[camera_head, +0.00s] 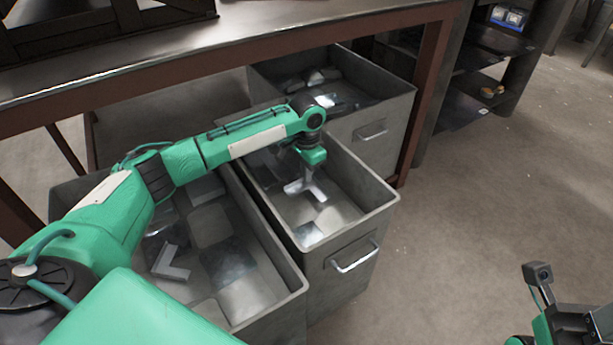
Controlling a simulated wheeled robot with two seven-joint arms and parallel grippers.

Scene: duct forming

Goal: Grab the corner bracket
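A pale metal corner bracket (307,190) is in the middle grey bin (362,222), among flat metal pieces. My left gripper (307,178) reaches down into this bin, with its fingertips right at the bracket. The fingers are small and dark, and I cannot tell whether they are closed on it. Another L-shaped bracket (171,263) lies in the left front bin (283,296). Part of my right gripper (585,322) shows at the bottom right corner, over the floor and away from the bins; its fingertips cannot be made out.
A third grey bin (392,110) with metal pieces stands behind, under the workbench (330,22) with reddish-brown legs. A dark shelf unit (480,85) stands at the upper right. The concrete floor (480,210) to the right is clear.

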